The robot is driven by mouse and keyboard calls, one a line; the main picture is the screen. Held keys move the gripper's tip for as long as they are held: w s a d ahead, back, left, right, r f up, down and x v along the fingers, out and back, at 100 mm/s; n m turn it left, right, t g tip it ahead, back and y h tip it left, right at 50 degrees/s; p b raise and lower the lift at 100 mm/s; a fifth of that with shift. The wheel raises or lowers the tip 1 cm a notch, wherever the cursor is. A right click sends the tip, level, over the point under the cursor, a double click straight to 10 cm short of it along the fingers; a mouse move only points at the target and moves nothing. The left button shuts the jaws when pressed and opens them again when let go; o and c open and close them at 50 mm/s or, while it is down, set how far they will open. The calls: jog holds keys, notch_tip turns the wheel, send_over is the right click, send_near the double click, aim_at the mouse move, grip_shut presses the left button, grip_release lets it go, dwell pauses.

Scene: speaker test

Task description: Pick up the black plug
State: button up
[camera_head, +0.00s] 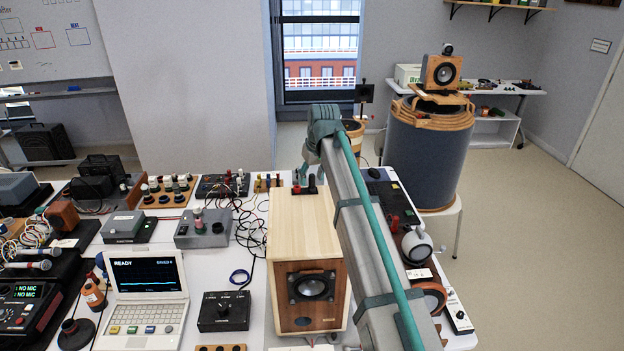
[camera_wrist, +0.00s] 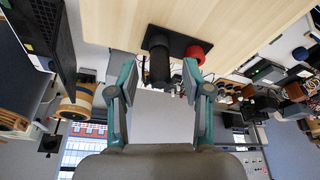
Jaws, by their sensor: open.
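The black plug (camera_wrist: 160,62) stands on a dark plate (camera_wrist: 178,41) on top of a pale wooden speaker box (camera_wrist: 110,12). Beside it on the same plate is a red plug (camera_wrist: 194,54). In the wrist view my gripper (camera_wrist: 159,77) is open, with the black plug between its two teal fingers and a visible gap on each side. In the head view the black plug (camera_head: 312,184) and the wooden box (camera_head: 303,235) show near the middle.
A blue drum (camera_head: 428,150) stands behind.

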aim_at(312, 174)
jog(key=shift+c, duration=0.3)
grip_shut()
jog(key=shift+r, duration=0.1)
jog(key=shift+w+r+b, duration=0.1)
jog(key=shift+r+b, duration=0.2)
jog(key=shift+r, duration=0.2)
notch_tip(312, 174, up, 2)
jog(key=shift+r+b, duration=0.1)
jog(key=shift+b, duration=0.3)
jog(key=s+d+r+b, duration=0.2)
jog(key=s+r, duration=0.2)
jog(key=s, duration=0.2)
jog(key=s+d+r+b, duration=0.3)
jog(key=s+r, duration=0.2)
jog(key=s, duration=0.2)
jog(key=shift+d+r+b, duration=0.15)
jog(key=shift+r+b, duration=0.15)
